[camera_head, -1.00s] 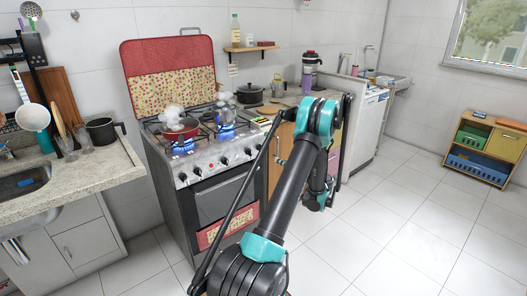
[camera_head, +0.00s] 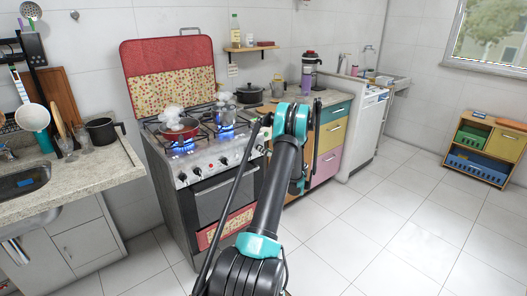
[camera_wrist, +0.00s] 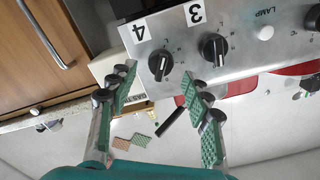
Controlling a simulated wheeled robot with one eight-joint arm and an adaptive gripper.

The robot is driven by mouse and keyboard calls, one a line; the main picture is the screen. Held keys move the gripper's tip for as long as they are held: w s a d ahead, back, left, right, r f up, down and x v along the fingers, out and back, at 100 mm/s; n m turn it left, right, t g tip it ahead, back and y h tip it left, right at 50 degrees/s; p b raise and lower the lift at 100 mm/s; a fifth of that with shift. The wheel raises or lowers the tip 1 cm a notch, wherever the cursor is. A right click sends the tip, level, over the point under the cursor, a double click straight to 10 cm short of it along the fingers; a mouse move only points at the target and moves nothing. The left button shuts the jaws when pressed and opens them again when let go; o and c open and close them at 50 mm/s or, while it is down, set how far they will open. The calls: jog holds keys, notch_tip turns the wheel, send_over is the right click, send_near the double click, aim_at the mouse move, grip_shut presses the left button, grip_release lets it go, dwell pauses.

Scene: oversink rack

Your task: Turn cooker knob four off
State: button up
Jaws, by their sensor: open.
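Cooker knob four (camera_wrist: 160,64) is a round black knob on the grey control panel, beside the label "4" in the wrist view. My gripper (camera_wrist: 158,80) is open, with its green-padded fingers on either side of the picture just below knob four. Nothing is between the fingers; I cannot tell whether they touch the panel. Knob three (camera_wrist: 213,48) sits to the right beside the label "3". In the head view the cooker (camera_head: 205,195) stands left of my arm, with blue flames on its hob. My gripper is mostly hidden there behind my arm.
A coloured drawer unit (camera_head: 330,137) stands right of the cooker. A sink counter (camera_head: 85,180) is at the left.

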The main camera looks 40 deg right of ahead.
jog(key=shift+w+a, duration=0.1)
jog(key=shift+w, duration=1)
jog(key=c, duration=1.1)
